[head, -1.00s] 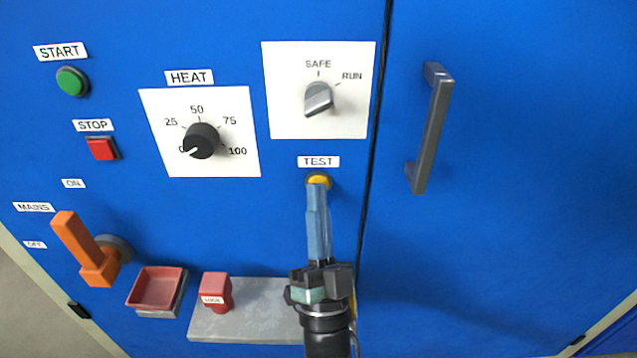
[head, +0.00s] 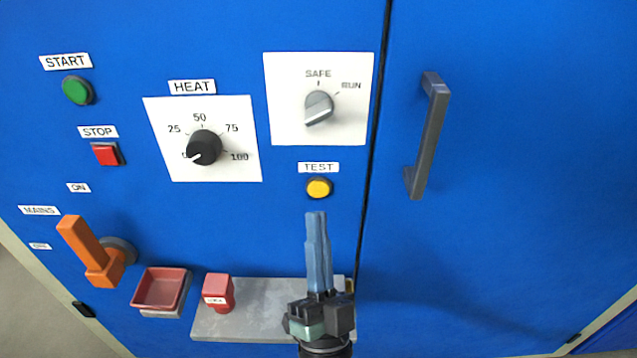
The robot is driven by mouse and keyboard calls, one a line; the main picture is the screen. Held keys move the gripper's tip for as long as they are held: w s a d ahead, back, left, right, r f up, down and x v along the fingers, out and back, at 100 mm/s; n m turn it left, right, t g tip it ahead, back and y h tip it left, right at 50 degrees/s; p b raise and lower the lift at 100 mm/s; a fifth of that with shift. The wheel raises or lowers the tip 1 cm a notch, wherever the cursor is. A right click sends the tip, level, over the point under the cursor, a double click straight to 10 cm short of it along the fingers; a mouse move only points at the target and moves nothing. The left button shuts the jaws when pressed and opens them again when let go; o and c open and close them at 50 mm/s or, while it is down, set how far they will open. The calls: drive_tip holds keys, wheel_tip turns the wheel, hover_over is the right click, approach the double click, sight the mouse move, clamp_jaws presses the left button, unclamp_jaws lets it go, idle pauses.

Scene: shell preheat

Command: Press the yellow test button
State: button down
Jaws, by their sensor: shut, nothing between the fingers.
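The yellow test button (head: 318,188) sits on the blue panel under the TEST label (head: 318,167), and its whole round face shows. My gripper (head: 316,216) points up the picture with its blue-grey fingers closed together and empty. The fingertips show just below the button, with a strip of blue panel visible between them.
Above are the SAFE/RUN selector (head: 319,107) and the HEAT knob (head: 204,147). At left are the green START button (head: 77,90), red STOP button (head: 106,154) and orange MAINS lever (head: 90,251). A grey shelf (head: 255,318) holds a red lock block (head: 218,290). A door handle (head: 428,135) is at right.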

drive_tip(key=shift+s, duration=1.1)
